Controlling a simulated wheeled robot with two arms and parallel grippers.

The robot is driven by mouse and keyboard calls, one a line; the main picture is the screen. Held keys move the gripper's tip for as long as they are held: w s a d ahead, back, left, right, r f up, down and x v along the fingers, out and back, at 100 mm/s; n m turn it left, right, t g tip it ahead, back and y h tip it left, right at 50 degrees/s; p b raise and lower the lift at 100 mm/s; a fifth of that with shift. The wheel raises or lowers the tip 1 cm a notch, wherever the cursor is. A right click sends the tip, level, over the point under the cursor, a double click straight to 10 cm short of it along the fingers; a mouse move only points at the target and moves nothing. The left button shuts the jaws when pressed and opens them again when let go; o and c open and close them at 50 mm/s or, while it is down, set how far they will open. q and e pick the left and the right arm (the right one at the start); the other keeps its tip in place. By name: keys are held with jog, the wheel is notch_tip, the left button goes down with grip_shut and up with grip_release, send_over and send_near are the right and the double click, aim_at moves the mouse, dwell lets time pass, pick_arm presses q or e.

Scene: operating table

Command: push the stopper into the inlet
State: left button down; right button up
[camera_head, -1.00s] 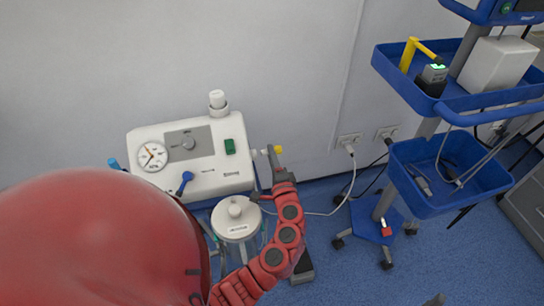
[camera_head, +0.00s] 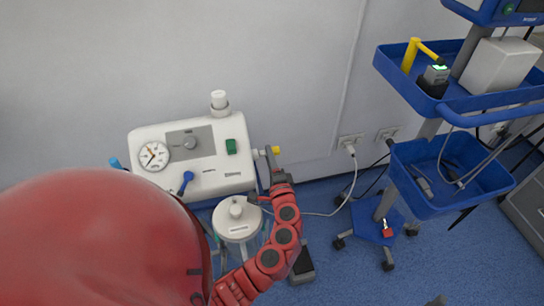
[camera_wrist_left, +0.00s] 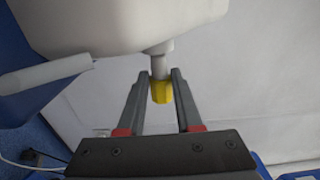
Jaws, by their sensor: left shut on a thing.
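The yellow stopper (camera_head: 276,150) is at the right side of the white suction unit (camera_head: 205,165). In the left wrist view the stopper (camera_wrist_left: 161,92) lies between my left gripper's fingers, at the end of the white inlet stub (camera_wrist_left: 158,65), in line with it and apparently touching. How deep it sits cannot be told. My left gripper (camera_head: 270,158) is shut on the stopper, its red arm reaching up from below; it also shows in the left wrist view (camera_wrist_left: 160,76). My right gripper is not in view.
A lidded clear jar (camera_head: 237,222) stands below the unit, close left of my arm. A blue cart (camera_head: 450,100) with bins stands at the right. Wall sockets (camera_head: 350,141) with a plugged cable are behind. Blue floor between arm and cart is mostly free.

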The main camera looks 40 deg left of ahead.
pick_arm(q)
jog(key=shift+s+a, duration=0.55)
jog(key=shift+s, duration=0.1)
jog(key=shift+s+a, duration=0.1)
jog(key=c, duration=0.5)
grip_release()
